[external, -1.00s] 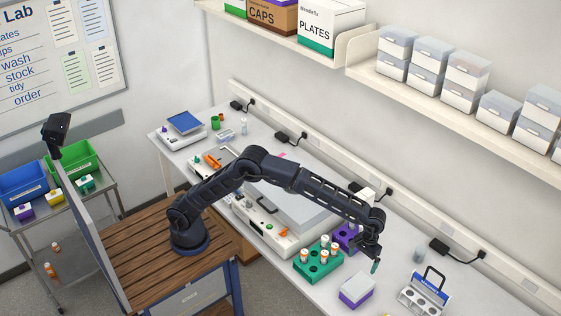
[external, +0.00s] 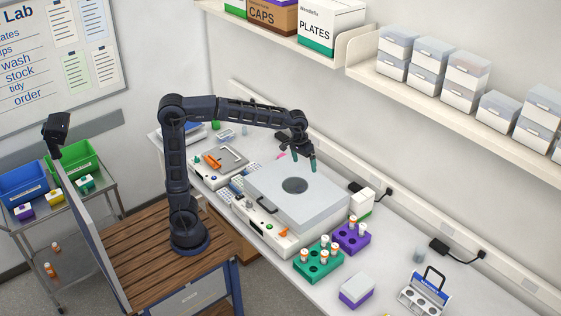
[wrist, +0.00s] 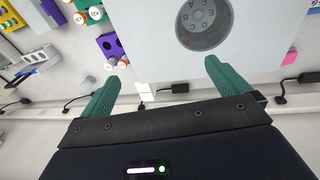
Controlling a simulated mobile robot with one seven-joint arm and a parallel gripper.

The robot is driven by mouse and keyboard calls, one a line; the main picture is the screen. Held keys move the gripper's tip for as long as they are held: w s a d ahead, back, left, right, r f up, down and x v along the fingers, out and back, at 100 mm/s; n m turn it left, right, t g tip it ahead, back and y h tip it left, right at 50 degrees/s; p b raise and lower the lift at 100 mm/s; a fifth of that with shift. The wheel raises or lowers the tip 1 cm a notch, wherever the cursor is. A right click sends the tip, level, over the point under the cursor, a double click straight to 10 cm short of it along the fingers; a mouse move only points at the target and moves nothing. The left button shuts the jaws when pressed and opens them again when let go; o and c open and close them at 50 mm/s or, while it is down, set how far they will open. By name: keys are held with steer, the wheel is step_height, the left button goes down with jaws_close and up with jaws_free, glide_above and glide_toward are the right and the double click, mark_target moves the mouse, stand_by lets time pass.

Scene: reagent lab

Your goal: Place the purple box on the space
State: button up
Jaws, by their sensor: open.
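A box with a white top and purple lower part (external: 357,290) sits on the bench near its front edge, right of the green rack. A smaller purple-and-white box (external: 23,213) is on the cart at the far left. My gripper (external: 304,160) has teal fingers and is raised above the back of the large white machine (external: 264,200), far from both boxes. In the wrist view my gripper (wrist: 161,74) is open and empty, fingers wide apart, with the machine's lid (wrist: 152,45) beyond them. I cannot tell which spot is the space.
A green rack (external: 318,267) and a purple rack (external: 365,240) with orange-banded vials stand right of the machine. A handled holder (external: 423,293) is at the right. A shelf (external: 450,85) overhangs the bench. Bare bench lies between the purple rack and the holder.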

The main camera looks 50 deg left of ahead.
steer(key=s+a+t, duration=0.1)
steer(key=s+a, duration=0.4)
steer(key=a, duration=0.5)
steer(key=s+a+t, duration=0.1)
steer(key=s+a, duration=0.4)
steer(key=a, duration=0.4)
steer(key=s+a+f, duration=0.3)
steer(key=s+a, duration=0.2)
steer(key=s, duration=0.1)
steer(key=s+a+f+t+y, duration=0.1)
steer(key=s+a+f, duration=0.2)
steer(key=s+a, duration=0.3)
steer(key=shift+s+f+y, duration=0.3)
steer(key=shift+s+f, duration=0.05)
steer(key=shift+s, duration=0.3)
